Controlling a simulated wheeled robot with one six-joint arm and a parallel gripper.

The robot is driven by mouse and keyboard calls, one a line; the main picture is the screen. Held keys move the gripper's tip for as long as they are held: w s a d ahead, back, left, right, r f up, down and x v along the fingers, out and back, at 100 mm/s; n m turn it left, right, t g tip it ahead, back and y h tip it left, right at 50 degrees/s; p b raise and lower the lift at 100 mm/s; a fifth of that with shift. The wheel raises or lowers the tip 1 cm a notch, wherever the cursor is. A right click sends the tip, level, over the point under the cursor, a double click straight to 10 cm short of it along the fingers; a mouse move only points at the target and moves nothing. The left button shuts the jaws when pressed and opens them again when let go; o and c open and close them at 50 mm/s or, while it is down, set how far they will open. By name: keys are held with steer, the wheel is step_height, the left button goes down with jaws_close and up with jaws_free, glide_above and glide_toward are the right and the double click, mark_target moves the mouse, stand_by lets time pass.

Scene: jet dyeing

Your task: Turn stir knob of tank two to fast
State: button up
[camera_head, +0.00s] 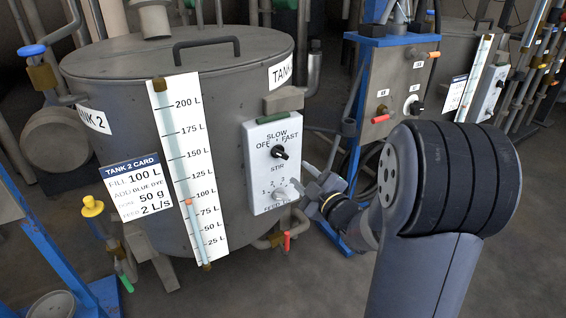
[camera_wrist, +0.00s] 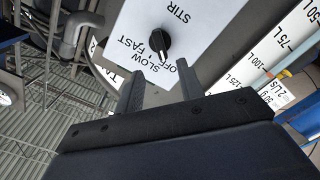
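The stir knob (camera_head: 279,152) is a small black knob on the white control panel (camera_head: 258,180) of tank two (camera_head: 120,95). SLOW, OFF and FAST are printed around it. The wrist view shows the knob (camera_wrist: 160,43) upside down, just beyond the fingertips; I cannot tell for sure which word its pointer faces. My gripper (camera_head: 318,191) is at the panel's lower right in the head view, below the knob. In the wrist view my gripper (camera_wrist: 158,76) is open, its two fingers apart, with nothing between them and apart from the knob.
A grey lower knob (camera_head: 280,193) with numbers sits below, close to my gripper. A level gauge (camera_head: 190,170) and tank card (camera_head: 137,187) are left of the panel. A red-handled valve (camera_head: 286,241) is below. A blue-framed panel (camera_head: 398,90) stands at the right.

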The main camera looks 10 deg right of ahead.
mark_target(282, 156)
steer(key=b+x, duration=0.1)
steer(key=x, duration=0.8)
steer(key=shift+w+a+b, duration=0.15)
steer(key=shift+w+b, duration=0.2)
steer(key=shift+c, duration=0.5)
jaws_close()
